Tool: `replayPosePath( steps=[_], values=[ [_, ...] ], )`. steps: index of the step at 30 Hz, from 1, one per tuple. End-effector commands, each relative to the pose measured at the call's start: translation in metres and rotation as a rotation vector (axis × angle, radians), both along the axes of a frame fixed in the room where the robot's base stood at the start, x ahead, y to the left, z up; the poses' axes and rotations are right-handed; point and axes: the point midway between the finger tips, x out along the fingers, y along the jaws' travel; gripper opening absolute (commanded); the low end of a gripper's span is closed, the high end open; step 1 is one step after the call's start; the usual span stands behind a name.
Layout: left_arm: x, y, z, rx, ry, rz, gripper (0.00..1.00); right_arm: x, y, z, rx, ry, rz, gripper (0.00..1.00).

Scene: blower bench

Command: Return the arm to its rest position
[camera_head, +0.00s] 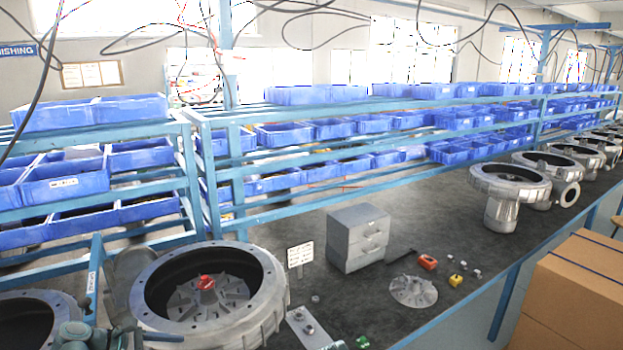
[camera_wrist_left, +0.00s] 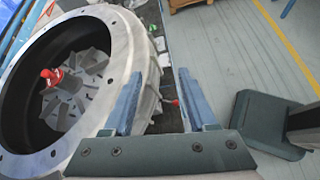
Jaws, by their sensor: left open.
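My left gripper (camera_wrist_left: 160,98) is open, with two blue fingers apart and nothing held between them. In the head view my left arm and gripper (camera_head: 135,336) show at the lower left, in front of the near blower housing (camera_head: 255,318). The housing is a large round grey metal casing, and it also shows in the wrist view (camera_wrist_left: 120,48), left of the fingers. Inside it lies a finned impeller (camera_head: 190,303) with a red part (camera_head: 206,283) at its centre. The gripper is by the housing's outer rim; contact cannot be told. My right gripper is not in view.
A grey drawer unit (camera_head: 348,243), a loose impeller (camera_head: 414,291) and small red and yellow parts lie on the dark bench (camera_head: 380,310). Several housings line the bench to the right. Blue bins fill the racks behind. Cardboard boxes (camera_head: 575,300) stand at the right.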

Motion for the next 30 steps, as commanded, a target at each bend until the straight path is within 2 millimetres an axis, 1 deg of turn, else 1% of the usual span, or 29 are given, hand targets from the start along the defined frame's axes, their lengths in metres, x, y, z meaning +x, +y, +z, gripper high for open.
replayPosePath(
  steps=[1, 5, 8, 9, 12, 15, 17, 18, 21, 24, 27, 30],
  values=[
    [-0.001, -0.016, -0.014, 0.038, -0.006, -0.051, 0.58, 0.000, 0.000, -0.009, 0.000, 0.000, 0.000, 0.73],
    [-0.005, -0.056, -0.046, 0.164, -0.034, -0.213, 0.58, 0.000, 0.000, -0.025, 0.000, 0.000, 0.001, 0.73],
    [-0.014, -0.095, -0.079, 0.289, -0.069, -0.393, 0.58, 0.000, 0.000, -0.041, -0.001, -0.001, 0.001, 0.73],
    [-0.019, -0.112, -0.094, 0.347, -0.087, -0.481, 0.58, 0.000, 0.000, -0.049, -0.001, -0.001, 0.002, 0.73],
    [-0.035, -0.152, -0.130, 0.492, -0.144, -0.720, 0.58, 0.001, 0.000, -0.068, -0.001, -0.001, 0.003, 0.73],
    [-0.053, -0.184, -0.161, 0.625, -0.208, -0.967, 0.58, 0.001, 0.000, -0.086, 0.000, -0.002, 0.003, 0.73],
    [-0.064, -0.201, -0.179, 0.700, -0.249, -1.119, 0.58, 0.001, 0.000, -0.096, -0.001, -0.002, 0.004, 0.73],
    [-0.072, -0.211, -0.190, 0.747, -0.276, -1.222, 0.58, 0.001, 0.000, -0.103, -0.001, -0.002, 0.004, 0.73],
    [-0.090, -0.233, -0.214, 0.854, -0.347, -1.477, 0.58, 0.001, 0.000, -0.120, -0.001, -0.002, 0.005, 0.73],
    [-0.105, -0.248, -0.231, 0.942, -0.409, -1.704, 0.58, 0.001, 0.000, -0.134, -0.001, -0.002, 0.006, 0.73],
    [-0.115, -0.258, -0.242, 1.005, -0.458, -1.890, 0.58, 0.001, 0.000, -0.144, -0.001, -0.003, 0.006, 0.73],
    [-0.122, -0.264, -0.248, 1.047, -0.490, -2.018, 0.58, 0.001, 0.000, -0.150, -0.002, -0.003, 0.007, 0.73]
  ],
)
